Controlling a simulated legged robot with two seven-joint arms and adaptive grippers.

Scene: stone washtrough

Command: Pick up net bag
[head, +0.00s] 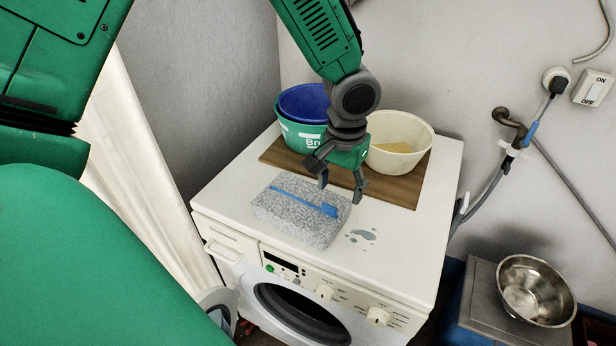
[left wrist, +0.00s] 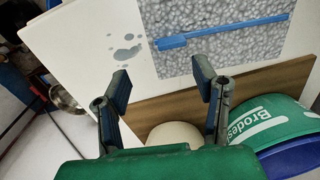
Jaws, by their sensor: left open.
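I see nothing that I can surely call a net bag. A flat grey speckled block (head: 290,222) lies on the white washing machine's top (head: 228,196); I cannot tell its material. A blue long-handled brush-like tool (head: 328,210) lies across it. My left gripper (head: 341,188) is open and empty above the machine top, fingers pointing down, near the block's back right corner. In the left wrist view the open fingers (left wrist: 162,83) show with the block (left wrist: 215,25) and the blue tool (left wrist: 220,33) beyond them. My right gripper is not in view.
A brown board (head: 400,191) at the back bears a green tub (head: 290,135) with a blue bowl (head: 302,100) in it, and a cream bowl (head: 415,130). Wet spots (head: 362,236) mark the front right top. A steel bowl (head: 535,290) stands lower right. Hoses run along the wall.

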